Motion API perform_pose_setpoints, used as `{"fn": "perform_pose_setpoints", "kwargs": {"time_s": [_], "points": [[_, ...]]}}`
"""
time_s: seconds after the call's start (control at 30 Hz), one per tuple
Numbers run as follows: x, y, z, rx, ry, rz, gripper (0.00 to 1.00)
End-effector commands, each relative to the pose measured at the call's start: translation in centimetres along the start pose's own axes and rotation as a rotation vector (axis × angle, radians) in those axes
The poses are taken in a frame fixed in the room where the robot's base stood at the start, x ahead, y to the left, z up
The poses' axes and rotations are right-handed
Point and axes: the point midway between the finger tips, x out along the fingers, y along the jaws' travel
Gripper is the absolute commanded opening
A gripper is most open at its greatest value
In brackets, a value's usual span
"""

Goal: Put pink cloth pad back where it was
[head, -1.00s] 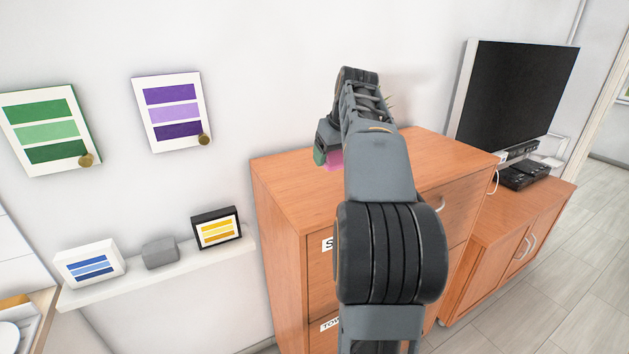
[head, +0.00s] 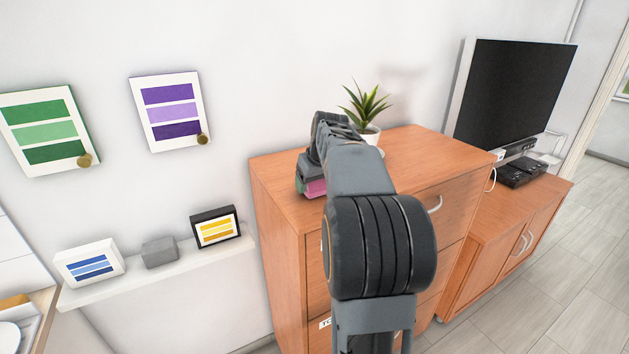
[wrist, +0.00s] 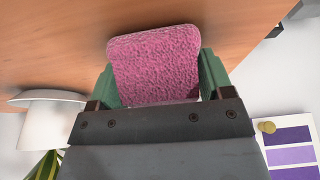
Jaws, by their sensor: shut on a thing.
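The pink cloth pad (wrist: 153,65) is held between the green fingers of my gripper (wrist: 158,80), seen in the wrist view with the wooden cabinet top (wrist: 60,35) behind it. In the head view, a small part of the pad (head: 315,188) shows below my gripper (head: 311,187), over the left part of the wooden cabinet (head: 277,172). My arm hides the rest of the pad. I cannot tell whether the pad touches the cabinet top.
A potted plant (head: 367,105) stands at the back of the cabinet top, close to my arm. A television (head: 515,98) is on the lower cabinet to the right. A wall shelf (head: 150,272) at left holds two framed pictures and a grey block. The cabinet top's right part is clear.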

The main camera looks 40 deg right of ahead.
Motion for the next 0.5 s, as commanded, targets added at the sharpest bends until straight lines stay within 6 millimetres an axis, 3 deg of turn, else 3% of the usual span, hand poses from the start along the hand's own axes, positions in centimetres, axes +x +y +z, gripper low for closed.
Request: {"fn": "perform_pose_setpoints", "kwargs": {"time_s": [0.27,0.3,0.5], "points": [[0.32,0.01,0.13,0.0,0.0,0.0,0.52],[0.23,0.01,0.09,0.0,0.001,0.0,0.77],[0.19,0.02,0.08,0.0,0.0,0.0,0.96]]}}
